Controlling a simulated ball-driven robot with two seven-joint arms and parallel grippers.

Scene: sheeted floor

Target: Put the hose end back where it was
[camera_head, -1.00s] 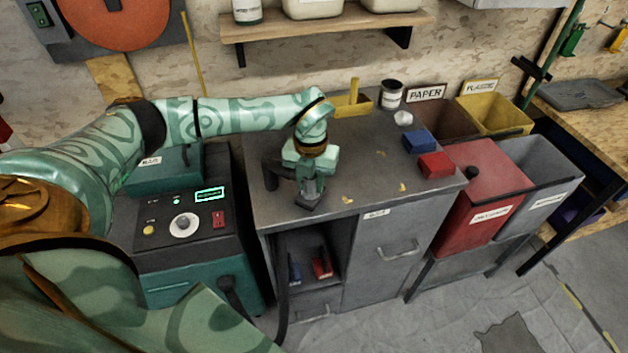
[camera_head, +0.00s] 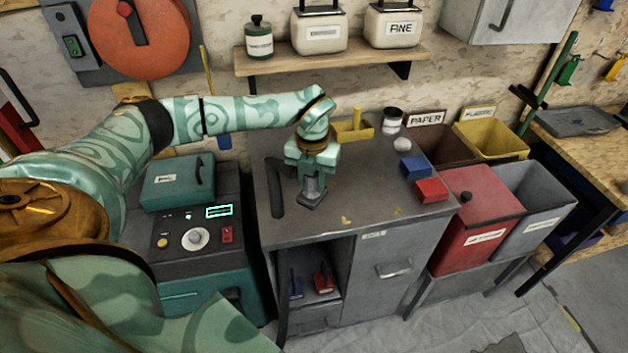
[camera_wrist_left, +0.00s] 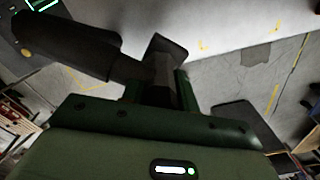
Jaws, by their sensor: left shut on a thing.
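My left gripper (camera_head: 313,183) is above the left part of the grey cabinet top (camera_head: 360,205). It is shut on the hose end (camera_head: 312,193), a grey fitting with a dark flared tip. In the left wrist view the hose end (camera_wrist_left: 163,75) sits between the green fingers, and the thick black hose (camera_wrist_left: 65,48) runs off to the upper left. In the head view the dark hose (camera_head: 275,188) shows left of the gripper, near the cabinet's left edge. I cannot tell whether the tip touches the top. My right gripper is not in view.
A teal machine (camera_head: 195,240) with a control panel stands left of the cabinet. A yellow tray (camera_head: 353,131), a can (camera_head: 391,121), a blue box (camera_head: 415,167) and a red box (camera_head: 432,190) are on the top. Bins stand to the right. The middle of the top is mostly clear.

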